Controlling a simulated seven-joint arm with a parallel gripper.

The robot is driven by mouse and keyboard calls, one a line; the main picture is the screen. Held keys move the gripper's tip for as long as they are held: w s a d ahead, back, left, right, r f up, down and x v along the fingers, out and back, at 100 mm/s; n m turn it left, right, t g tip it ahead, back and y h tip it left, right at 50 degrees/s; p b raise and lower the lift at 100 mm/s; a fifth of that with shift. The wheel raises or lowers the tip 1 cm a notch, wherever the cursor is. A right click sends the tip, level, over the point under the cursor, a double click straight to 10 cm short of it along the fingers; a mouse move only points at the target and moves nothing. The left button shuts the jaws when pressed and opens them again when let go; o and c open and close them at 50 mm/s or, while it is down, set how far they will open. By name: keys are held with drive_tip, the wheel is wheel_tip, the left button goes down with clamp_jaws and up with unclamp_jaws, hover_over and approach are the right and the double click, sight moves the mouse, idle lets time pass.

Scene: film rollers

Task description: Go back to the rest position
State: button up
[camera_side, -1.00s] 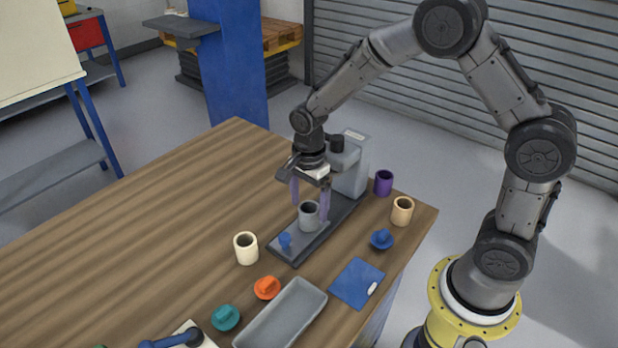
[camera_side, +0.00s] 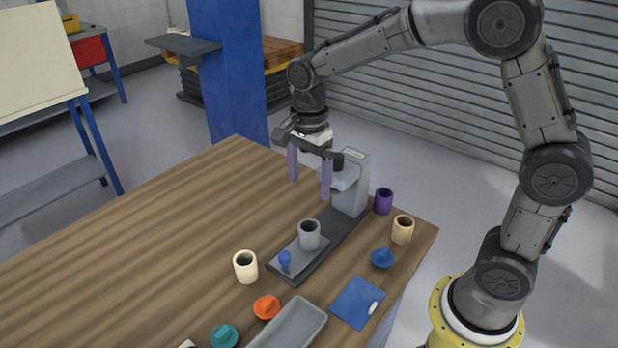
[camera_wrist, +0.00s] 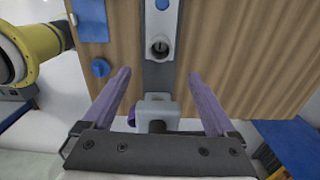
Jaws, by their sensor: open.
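My gripper (camera_side: 309,179) is open and empty, held above the table with its two purple fingers pointing down. It is above and to the left of the grey press-like stand (camera_side: 351,190). A grey cup-shaped roller (camera_side: 309,235) stands upright on the stand's base plate, beside a small blue knob (camera_side: 285,261). In the wrist view my fingers (camera_wrist: 160,95) are spread wide, with the stand's head (camera_wrist: 157,108) between them and the grey roller (camera_wrist: 160,46) beyond, apart from them.
A cream roller (camera_side: 245,266), a tan roller (camera_side: 402,229) and a purple roller (camera_side: 384,201) stand around the stand. Orange (camera_side: 266,307), teal (camera_side: 224,336) and blue (camera_side: 382,258) caps, a grey tray (camera_side: 290,326) and a blue mat (camera_side: 357,302) lie nearer. The table's left is clear.

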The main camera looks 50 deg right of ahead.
drive_tip(key=s+d+r+n+t, duration=0.2)
drive_tip(key=s+r+n+t, duration=0.15)
drive_tip(key=s+r, duration=0.7)
drive_tip(key=s+f+n+t, duration=0.2)
drive_tip(key=s+f+n, duration=0.1)
drive_tip(key=s+n, duration=0.8)
drive_tip(key=n, duration=0.4)
